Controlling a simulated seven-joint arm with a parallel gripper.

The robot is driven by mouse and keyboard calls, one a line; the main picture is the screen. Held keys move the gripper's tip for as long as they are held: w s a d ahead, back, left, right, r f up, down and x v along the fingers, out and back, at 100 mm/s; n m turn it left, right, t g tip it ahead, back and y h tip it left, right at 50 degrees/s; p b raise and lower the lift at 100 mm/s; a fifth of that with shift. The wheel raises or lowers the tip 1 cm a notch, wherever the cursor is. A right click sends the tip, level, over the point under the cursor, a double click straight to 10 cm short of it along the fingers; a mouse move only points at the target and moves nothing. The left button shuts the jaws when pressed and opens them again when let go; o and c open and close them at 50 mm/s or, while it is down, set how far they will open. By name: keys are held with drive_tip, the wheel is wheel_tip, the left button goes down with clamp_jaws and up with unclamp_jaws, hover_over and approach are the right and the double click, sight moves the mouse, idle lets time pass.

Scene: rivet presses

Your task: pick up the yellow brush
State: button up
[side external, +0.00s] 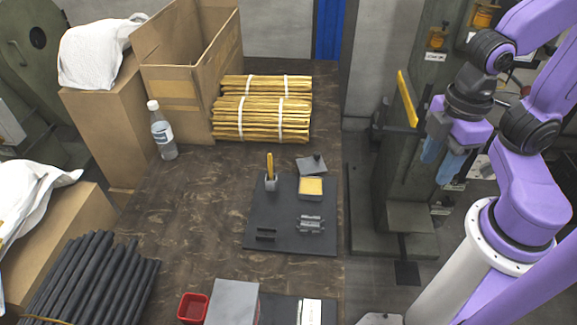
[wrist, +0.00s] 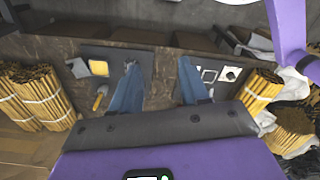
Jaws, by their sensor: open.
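My gripper (side external: 440,160) is at the right of the side view, well apart from the brush and above the floor beside the table. Its blue fingers are spread with nothing between them, as the wrist view (wrist: 157,75) also shows.
A yellow pad in a grey box (side external: 311,187) and a grey plate (side external: 315,165) lie close to the brush. Bundled yellow sticks (side external: 262,118), a cardboard box (side external: 186,60) and a bottle (side external: 161,132) stand behind. A dark press (side external: 395,180) is near my gripper. The table's left-middle is clear.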

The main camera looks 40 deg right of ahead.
drive_tip(key=shift+w, duration=0.1)
drive_tip(key=n, duration=0.7)
hover_over(271, 179)
wheel_tip(271, 179, down, 20)
drive_tip(key=shift+w+d+f, duration=0.15)
drive_tip(key=shift+f, duration=1.55)
drive_tip(key=shift+w+d+f, duration=0.1)
drive_tip(key=shift+w+f, duration=0.05)
drive_tip(key=shift+f, duration=1.55)
drive_tip(key=shift+c, duration=0.3)
clamp_jaws()
